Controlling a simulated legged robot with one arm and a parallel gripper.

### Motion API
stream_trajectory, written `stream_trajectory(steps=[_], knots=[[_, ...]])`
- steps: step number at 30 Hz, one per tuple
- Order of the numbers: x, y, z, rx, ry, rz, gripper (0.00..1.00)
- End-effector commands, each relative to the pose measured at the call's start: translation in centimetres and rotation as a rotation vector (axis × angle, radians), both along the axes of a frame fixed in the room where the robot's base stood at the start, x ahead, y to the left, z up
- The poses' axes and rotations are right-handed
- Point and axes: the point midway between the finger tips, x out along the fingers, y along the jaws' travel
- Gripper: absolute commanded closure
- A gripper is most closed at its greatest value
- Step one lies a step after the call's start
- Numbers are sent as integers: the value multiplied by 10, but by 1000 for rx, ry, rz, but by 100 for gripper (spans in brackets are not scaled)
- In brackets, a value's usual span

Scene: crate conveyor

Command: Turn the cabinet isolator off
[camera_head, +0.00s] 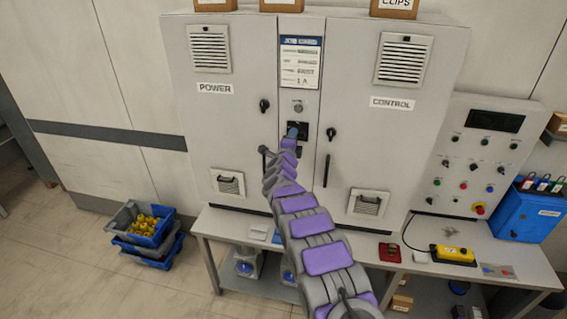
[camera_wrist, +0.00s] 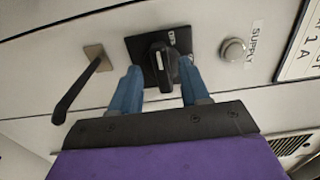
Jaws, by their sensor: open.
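The cabinet isolator (camera_wrist: 161,66) is a black rotary knob with a white mark on a dark square plate. My gripper (camera_wrist: 158,66) is open, with one blue finger on each side of the knob. From the wrist view I cannot tell whether the fingers touch it. Small white lettering sits at the plate's edge, too small to read surely. In the head view, the isolator plate (camera_head: 304,127) is on the narrow centre panel and is partly hidden by my gripper (camera_head: 292,131).
A black lever handle (camera_wrist: 80,86) sticks out beside the isolator. A round button (camera_wrist: 233,49) marked SUPPLY is on its other side. The cabinet doors carry POWER (camera_head: 214,88) and CONTROL (camera_head: 391,102) labels. A bench (camera_head: 225,224) runs below, with stacked blue bins (camera_head: 150,243) on the floor left.

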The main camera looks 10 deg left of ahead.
Motion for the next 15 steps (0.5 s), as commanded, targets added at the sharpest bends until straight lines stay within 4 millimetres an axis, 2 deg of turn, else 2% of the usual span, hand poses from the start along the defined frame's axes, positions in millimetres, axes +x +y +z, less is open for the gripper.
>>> stream_trajectory(steps=[15], knots=[[-47, 1, -1, -5, -3, 2, 54]])
